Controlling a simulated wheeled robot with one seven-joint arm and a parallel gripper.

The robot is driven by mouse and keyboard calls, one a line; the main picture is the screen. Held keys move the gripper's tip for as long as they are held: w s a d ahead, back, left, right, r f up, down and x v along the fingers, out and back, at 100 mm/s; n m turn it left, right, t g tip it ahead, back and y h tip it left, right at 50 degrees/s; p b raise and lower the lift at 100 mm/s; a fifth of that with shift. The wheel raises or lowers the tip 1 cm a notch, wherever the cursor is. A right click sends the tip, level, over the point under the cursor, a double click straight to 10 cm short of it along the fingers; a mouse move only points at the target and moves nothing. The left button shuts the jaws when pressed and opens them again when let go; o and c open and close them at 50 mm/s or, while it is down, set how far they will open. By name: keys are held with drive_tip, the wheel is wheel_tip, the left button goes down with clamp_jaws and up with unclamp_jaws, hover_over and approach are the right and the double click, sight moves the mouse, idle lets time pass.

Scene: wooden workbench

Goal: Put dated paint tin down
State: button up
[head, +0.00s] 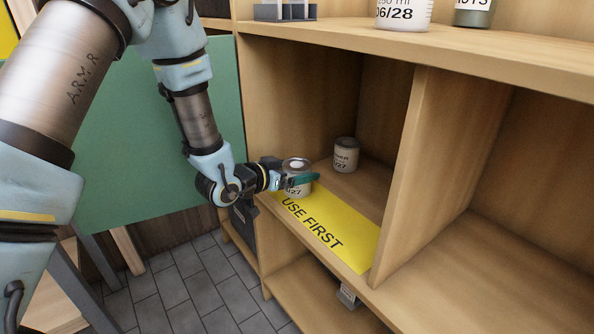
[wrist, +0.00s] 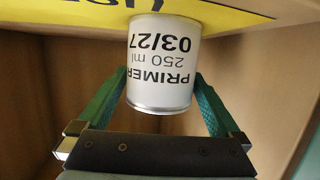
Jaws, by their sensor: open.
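The paint tin (head: 297,165) is pale, with a grey lid and a partly hidden label ending in "/27". It is upright at the left end of the yellow "USE FIRST" strip (head: 340,236) and appears to rest on it. In the wrist view the tin (wrist: 163,62) shows upside down, reading "PRIMER 250 ml 03/27", with its base against the yellow strip (wrist: 225,17). My gripper (head: 303,180) is at the tin. Its green fingers (wrist: 161,82) are open, one on each side, with gaps showing beside the tin.
A second pale tin (head: 346,155) stands further back in the same compartment. A wooden divider (head: 415,165) bounds it on the right. The right compartment (head: 490,255) is empty where seen. The upper shelf (head: 450,47) holds containers above. A grey holder (head: 285,12) stands there too.

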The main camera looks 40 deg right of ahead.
drive_tip(key=v, duration=1.2)
drive_tip(key=shift+p, duration=0.4)
drive_tip(key=shift+r, duration=0.1)
